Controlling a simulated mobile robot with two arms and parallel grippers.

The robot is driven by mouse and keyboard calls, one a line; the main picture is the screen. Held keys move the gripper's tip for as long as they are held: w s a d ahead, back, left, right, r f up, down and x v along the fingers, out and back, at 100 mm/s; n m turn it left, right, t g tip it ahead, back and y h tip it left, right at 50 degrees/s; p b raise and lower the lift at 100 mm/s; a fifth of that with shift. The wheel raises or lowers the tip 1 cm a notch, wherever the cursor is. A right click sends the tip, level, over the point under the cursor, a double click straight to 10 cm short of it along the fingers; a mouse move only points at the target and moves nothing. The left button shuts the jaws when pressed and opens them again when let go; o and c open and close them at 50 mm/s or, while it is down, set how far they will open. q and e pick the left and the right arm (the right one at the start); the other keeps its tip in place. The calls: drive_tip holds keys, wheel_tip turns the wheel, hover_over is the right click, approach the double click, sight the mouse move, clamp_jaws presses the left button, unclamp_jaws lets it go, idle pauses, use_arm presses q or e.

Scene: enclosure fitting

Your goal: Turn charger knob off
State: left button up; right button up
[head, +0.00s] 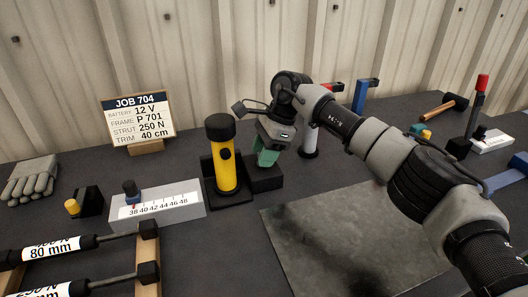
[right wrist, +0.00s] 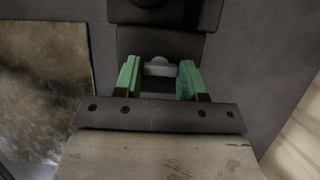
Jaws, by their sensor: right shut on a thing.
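The charger (head: 265,180) is a dark box on the bench, beside a yellow cylinder with a black cap (head: 225,160) on a black stand. My right gripper (head: 267,157) has green fingers and reaches down at the charger. In the right wrist view, a small light grey knob (right wrist: 159,67) sits between the green fingertips (right wrist: 160,82), against the dark box. The fingers are closed on the knob; its exact setting cannot be read. In the head view the knob is hidden by the gripper. My left gripper is not in view.
A grey scale block (head: 165,211) stands left of the yellow cylinder. A metal plate (head: 340,245) lies in front of the charger. A job sign (head: 138,118) stands behind.

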idle(0.5)
drive_tip(key=o, duration=0.9)
drive_tip(key=v, duration=1)
drive_tip(key=shift+w+d+r, duration=0.1)
drive_tip(key=shift+r, duration=0.3)
